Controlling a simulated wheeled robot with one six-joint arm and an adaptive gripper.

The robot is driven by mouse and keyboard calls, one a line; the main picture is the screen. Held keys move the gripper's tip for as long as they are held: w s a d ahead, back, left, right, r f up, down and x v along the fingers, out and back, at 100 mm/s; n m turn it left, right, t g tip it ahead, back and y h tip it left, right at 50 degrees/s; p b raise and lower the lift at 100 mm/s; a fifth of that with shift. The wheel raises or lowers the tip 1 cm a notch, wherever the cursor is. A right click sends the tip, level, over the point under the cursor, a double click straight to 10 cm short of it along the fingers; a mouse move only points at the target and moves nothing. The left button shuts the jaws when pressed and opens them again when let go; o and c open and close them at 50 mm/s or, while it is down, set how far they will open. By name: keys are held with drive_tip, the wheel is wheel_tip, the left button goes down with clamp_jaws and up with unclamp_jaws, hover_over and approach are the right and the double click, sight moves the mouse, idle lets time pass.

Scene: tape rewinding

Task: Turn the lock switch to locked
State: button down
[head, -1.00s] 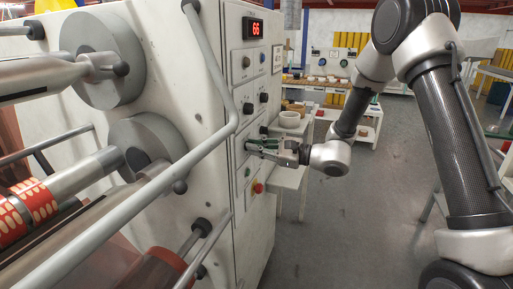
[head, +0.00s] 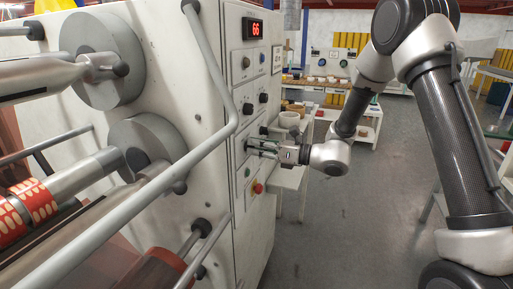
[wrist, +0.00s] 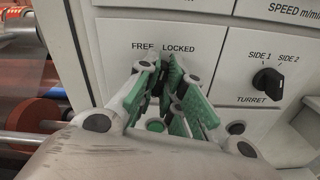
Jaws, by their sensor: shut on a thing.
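The lock switch sits on the machine's control panel under the printed words FREE (wrist: 143,46) and LOCKED (wrist: 179,49). My gripper (wrist: 163,76) is shut on it, with green-padded fingers on either side. The fingers hide the knob, so I cannot tell which word it points to. In the head view my gripper (head: 252,147) reaches the panel from the right and looks rolled about its own axis.
The turret knob (wrist: 268,82) is on the panel right of the lock switch. Below my gripper is a red button (head: 258,188). A grey rail (head: 215,62) and rollers are on the left. The floor (head: 345,220) at right is open.

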drive_tip(key=shift+m, duration=1.6)
drive_tip(key=shift+w, duration=0.1)
drive_tip(key=c, duration=1.5)
unclamp_jaws()
drive_tip(key=shift+c, duration=0.2)
drive_tip(key=v, duration=1.2)
